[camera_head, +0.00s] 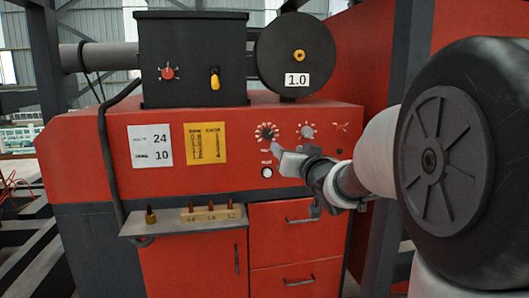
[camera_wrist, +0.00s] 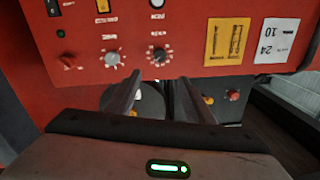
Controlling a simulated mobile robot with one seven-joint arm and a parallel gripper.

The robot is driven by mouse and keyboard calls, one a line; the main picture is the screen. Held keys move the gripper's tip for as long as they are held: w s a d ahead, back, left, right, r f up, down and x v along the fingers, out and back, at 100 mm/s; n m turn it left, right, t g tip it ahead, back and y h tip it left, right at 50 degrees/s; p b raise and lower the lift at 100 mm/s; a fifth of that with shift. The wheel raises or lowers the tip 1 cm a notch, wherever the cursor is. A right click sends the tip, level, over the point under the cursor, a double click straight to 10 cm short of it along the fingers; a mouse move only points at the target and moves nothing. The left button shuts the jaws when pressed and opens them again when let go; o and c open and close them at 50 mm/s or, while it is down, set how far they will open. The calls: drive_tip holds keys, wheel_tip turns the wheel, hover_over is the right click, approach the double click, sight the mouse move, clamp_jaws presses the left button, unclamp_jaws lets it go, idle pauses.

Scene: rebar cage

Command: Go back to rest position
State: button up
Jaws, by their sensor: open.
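My gripper (camera_head: 281,154) is in front of the red machine's control panel, just below the left dial (camera_head: 266,132). In the wrist view my gripper (camera_wrist: 160,78) shows two dark fingers spread apart with nothing between them. The black dial (camera_wrist: 158,56) appears just beyond the fingertips, and a grey dial (camera_wrist: 112,58) is to its left. I cannot tell whether a fingertip touches the panel. My arm reaches in from the right in the head view and hides part of the panel's lower right.
The red machine (camera_head: 90,165) carries a black box (camera_head: 192,85) and a round black spool (camera_head: 297,50) labelled 1.0. A small shelf (camera_head: 165,226) with a wooden nozzle block (camera_head: 211,213) juts out below left. Drawers (camera_head: 290,245) with handles lie under my gripper.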

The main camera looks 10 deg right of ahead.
drive_tip(key=s+a+f+g+p, duration=0.1)
drive_tip(key=s+f+g, duration=0.3)
drive_tip(key=s, duration=0.7)
drive_tip(key=s+a+f+n+g+p, duration=0.1)
drive_tip(key=s+a+f+g, duration=0.3)
drive_tip(key=s, duration=0.8)
drive_tip(key=s+a+f+g+h+p, duration=0.1)
drive_tip(key=s+a+f+g, duration=0.2)
drive_tip(key=s, duration=0.9)
wheel_tip(320, 180, down, 2)
drive_tip(key=shift+s+f+n+g, duration=0.15)
drive_tip(key=shift+n+g, duration=0.15)
drive_tip(key=shift+g, duration=0.4)
